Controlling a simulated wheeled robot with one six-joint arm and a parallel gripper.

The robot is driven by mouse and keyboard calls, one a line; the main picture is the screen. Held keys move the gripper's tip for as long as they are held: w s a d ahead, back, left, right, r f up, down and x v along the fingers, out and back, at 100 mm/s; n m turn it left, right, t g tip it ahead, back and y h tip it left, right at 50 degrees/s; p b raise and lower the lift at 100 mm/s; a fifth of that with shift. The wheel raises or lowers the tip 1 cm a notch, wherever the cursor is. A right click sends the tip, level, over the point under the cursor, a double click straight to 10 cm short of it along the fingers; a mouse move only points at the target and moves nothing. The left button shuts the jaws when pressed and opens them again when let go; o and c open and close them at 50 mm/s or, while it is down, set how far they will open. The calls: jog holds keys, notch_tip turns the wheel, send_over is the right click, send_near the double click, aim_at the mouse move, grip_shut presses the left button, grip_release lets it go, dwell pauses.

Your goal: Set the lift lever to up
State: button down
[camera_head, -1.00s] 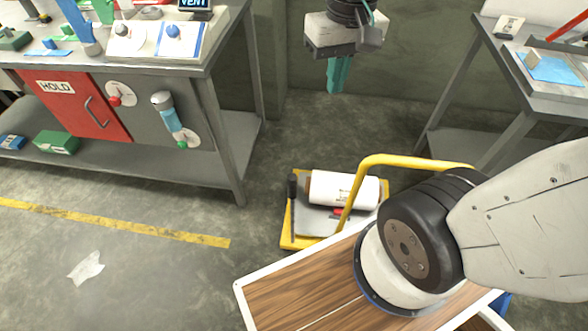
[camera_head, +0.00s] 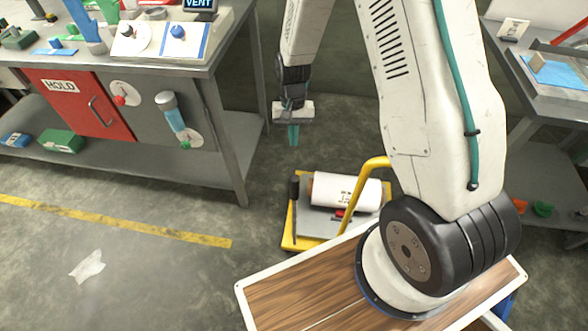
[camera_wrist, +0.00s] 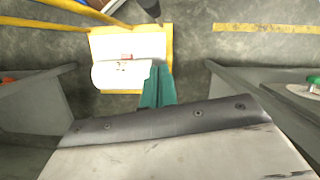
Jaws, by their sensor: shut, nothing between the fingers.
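A low yellow lift cart (camera_head: 290,240) stands on the floor, with a grey deck and a white roll (camera_head: 345,190) lying on it. A black upright post (camera_head: 293,188) at the cart's left corner looks like the lift lever, but its up or down setting is not clear. A dark post end (camera_wrist: 150,8) shows at the top of the wrist view, beyond the cart (camera_wrist: 166,45). My gripper (camera_head: 293,136) has teal fingers pointing down, shut and empty, in the air above and behind the post. The fingers (camera_wrist: 158,90) touch nothing I can see.
A grey workbench (camera_head: 225,140) with a red HOLD door (camera_head: 88,105) stands at the left. Another bench (camera_head: 530,95) is at the right. A yellow push handle (camera_head: 365,175) rises over the cart. Open floor lies left of the cart.

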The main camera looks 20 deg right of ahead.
aim_at(294, 174)
jog(key=shift+s+a+f, duration=0.4)
jog(key=shift+s+f, duration=0.6)
jog(key=shift+f, duration=0.65)
jog(key=shift+s+a+f, duration=0.45)
jog(key=shift+s+f, duration=0.55)
jog(key=shift+f, duration=0.65)
jog(key=shift+s+a+f, duration=0.4)
jog(key=shift+s+f, duration=0.6)
jog(key=shift+f, duration=0.65)
